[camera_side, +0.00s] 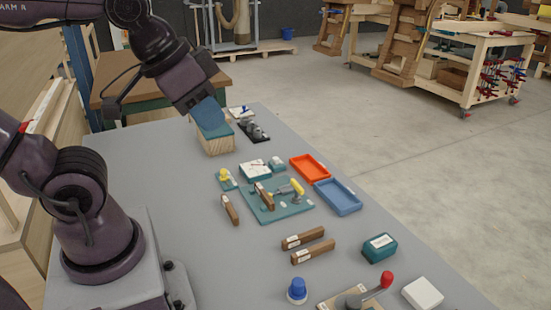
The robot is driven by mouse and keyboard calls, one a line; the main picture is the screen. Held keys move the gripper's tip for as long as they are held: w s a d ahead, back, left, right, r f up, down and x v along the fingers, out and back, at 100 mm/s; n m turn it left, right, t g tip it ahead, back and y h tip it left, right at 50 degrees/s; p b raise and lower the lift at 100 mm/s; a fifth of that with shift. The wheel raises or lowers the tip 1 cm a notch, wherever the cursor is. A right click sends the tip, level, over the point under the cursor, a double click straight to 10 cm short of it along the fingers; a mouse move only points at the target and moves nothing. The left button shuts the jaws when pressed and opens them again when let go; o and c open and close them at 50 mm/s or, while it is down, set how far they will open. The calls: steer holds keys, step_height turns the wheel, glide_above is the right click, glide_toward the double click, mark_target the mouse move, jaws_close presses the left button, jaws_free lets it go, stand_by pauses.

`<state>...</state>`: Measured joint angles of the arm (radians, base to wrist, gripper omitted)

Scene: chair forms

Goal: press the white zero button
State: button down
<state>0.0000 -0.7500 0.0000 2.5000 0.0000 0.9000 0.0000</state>
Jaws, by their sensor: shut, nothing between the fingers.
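I cannot make out for certain which small white part is the zero button. A white-faced teal instrument (255,169) with a fine dark and red mark lies mid-table, with a small teal block with a pale top (277,163) beside it. Another small white-topped device (240,112) with a blue part lies at the far end, behind my gripper. My gripper (210,121) is shut, with nothing held. Its blue end points down over a wooden block with a teal top (216,141) at the far left of the table. Whether it touches the block is unclear.
A dark fixture (254,131) stands right of the block. An orange tray (310,168), a blue tray (338,197) and a teal board with a yellow-handled tool (290,188) lie mid-table. Wooden bars (303,238), a teal box (379,248) and a red-knobbed lever (386,281) are nearer.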

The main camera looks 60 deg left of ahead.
steer(key=shift+a, duration=0.1)
stand_by(0.6)
steer(key=n+t+y, duration=0.1)
steer(key=n+t, duration=0.3)
steer(key=n, duration=2.4)
glide_above(276, 159)
step_height(276, 159, down, 21)
steer(key=shift+r, duration=0.2)
steer(key=shift+a, duration=0.1)
steer(key=shift+f, duration=4.4)
